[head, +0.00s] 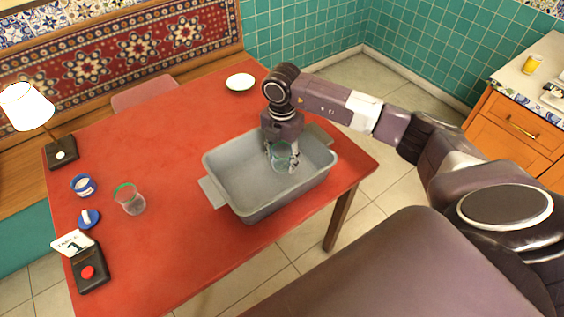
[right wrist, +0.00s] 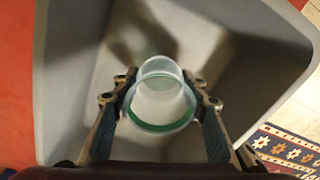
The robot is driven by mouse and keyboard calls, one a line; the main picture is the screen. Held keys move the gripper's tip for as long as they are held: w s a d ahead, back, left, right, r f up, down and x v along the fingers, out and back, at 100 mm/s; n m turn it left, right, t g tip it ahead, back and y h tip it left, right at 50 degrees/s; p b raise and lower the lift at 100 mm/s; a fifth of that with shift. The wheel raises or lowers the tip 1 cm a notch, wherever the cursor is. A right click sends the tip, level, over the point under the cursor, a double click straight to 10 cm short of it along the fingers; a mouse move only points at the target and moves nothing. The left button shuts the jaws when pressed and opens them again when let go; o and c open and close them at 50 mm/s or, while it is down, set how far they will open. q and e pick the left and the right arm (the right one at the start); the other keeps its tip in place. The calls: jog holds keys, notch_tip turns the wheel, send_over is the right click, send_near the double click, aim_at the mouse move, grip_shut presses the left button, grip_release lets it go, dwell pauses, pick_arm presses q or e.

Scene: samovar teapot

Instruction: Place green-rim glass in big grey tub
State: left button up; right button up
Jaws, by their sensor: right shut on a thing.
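The big grey tub (head: 225,170) stands on the red table near its right side, and its wall also shows in the right wrist view (right wrist: 72,80). My right gripper (head: 279,157) reaches down into the tub's opening and is shut on a clear glass (head: 283,161). In the right wrist view this glass (right wrist: 160,95) sits between both fingers and shows a green rim. I cannot tell whether its base touches the tub floor. A second green-rim glass (head: 130,200) stands upright on the table at the left. My left gripper is not in view.
A blue-and-white tin (head: 83,186), a blue item (head: 89,218), a black box with a red button (head: 89,272) and a lamp (head: 27,106) stand at the left. A small plate (head: 240,82) lies at the back. The table's middle is clear.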

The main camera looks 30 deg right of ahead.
notch_tip(320, 180, down, 2)
jog(key=shift+f, duration=0.1)
jog(key=shift+f, duration=0.15)
jog(key=o, duration=1.2)
